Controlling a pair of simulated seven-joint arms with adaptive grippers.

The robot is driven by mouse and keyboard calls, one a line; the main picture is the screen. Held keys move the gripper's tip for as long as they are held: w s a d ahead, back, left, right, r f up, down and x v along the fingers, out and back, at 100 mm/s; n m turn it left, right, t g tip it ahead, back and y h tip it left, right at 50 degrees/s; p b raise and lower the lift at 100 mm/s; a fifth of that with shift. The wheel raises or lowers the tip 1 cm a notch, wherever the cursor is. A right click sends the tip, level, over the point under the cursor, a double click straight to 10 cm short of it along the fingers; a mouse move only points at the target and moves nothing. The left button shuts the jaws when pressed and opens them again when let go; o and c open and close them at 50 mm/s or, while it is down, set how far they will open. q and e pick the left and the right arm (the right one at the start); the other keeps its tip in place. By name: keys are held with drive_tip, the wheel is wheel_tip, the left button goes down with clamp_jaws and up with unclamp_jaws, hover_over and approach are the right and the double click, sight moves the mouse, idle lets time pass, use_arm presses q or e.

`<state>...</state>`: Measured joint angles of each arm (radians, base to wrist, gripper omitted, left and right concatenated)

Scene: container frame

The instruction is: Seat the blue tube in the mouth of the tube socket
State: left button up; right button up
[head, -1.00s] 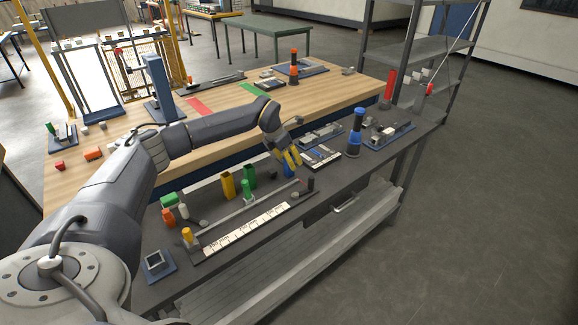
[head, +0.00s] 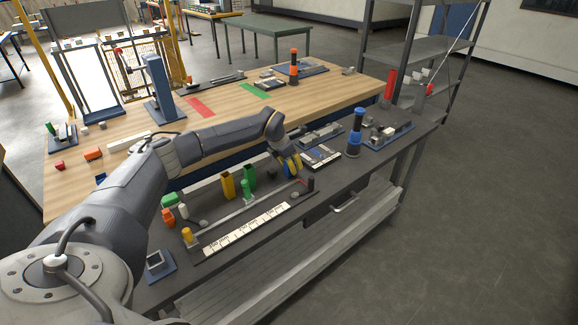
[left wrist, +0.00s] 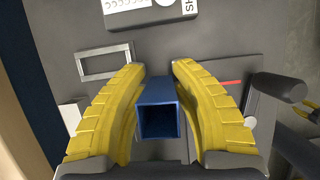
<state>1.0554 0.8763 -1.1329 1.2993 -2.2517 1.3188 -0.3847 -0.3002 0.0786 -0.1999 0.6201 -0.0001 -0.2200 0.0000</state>
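The blue tube (left wrist: 159,121) is square and hollow. In the left wrist view its open end faces the camera, between my left gripper's yellow fingers, with narrow gaps on both sides. In the head view my left gripper (head: 291,166) is low over the dark bench, and its fingers partly hide the tube. The fingers look open around the tube. A grey square-mouthed holder on a blue base, apparently the tube socket (head: 156,261), stands at the bench's near left end; its mouth looks empty. My right gripper is not in view.
A yellow tube (head: 228,185) and a green tube (head: 250,174) stand left of the gripper. A long bar fixture (head: 245,207) and a white marked strip (head: 247,229) lie in front. A blue-and-black post (head: 355,134) stands to the right.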

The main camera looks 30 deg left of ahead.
use_arm(q)
clamp_jaws()
drive_tip(key=shift+r, duration=0.1)
